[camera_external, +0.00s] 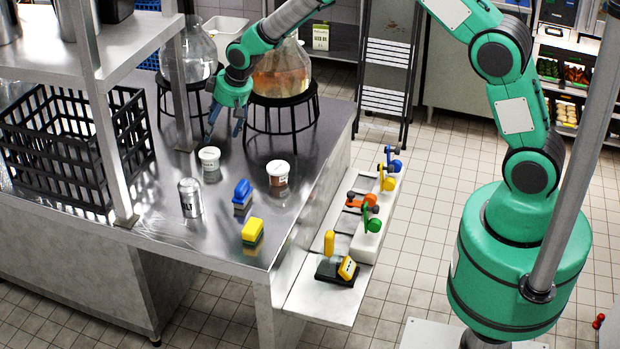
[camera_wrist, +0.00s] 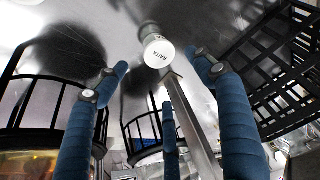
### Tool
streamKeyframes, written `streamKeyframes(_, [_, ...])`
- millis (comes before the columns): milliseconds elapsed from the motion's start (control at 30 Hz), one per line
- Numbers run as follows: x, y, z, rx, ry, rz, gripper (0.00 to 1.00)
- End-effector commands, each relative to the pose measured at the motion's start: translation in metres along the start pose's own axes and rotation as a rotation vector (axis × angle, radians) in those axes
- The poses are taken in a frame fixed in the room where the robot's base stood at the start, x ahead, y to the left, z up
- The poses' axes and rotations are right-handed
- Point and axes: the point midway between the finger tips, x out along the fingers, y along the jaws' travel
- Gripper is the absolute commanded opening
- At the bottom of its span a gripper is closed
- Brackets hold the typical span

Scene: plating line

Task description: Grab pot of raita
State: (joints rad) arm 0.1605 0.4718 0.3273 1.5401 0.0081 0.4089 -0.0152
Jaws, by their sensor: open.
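The pot of raita (camera_wrist: 157,47), a small tub with a white lid lettered RAITA, stands on the steel counter in the wrist view. It appears to be the white-lidded pot (camera_external: 209,158) just in front of my gripper in the external view. My gripper (camera_external: 222,134) points down over the counter behind that pot. Its blue fingers are spread open and empty in the wrist view (camera_wrist: 157,78), with the pot beyond the fingertips, apart from them. A second white-lidded pot (camera_external: 278,170) with brownish contents stands to the right; its label is too small to read.
A can (camera_external: 190,198), a blue block (camera_external: 242,193) and a yellow block (camera_external: 252,231) stand toward the counter's front. A black crate (camera_external: 75,140) and shelf post (camera_external: 108,120) are left. Large glass vessels (camera_external: 283,70) on black stands (camera_external: 281,118) are behind my gripper.

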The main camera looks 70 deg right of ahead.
Motion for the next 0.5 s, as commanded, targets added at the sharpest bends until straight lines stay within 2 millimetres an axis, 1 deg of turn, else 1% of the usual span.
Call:
streamKeyframes(33, [0.008, 0.0, 0.001, 0.0, -0.002, 0.0, 0.68])
streamKeyframes(300, [0.045, 0.0, 0.001, 0.0, -0.002, 0.0, 0.68])
streamKeyframes(400, [0.057, 0.0, 0.001, 0.0, -0.002, 0.0, 0.68])
streamKeyframes(500, [0.064, 0.0, 0.001, 0.0, -0.001, 0.0, 0.68])
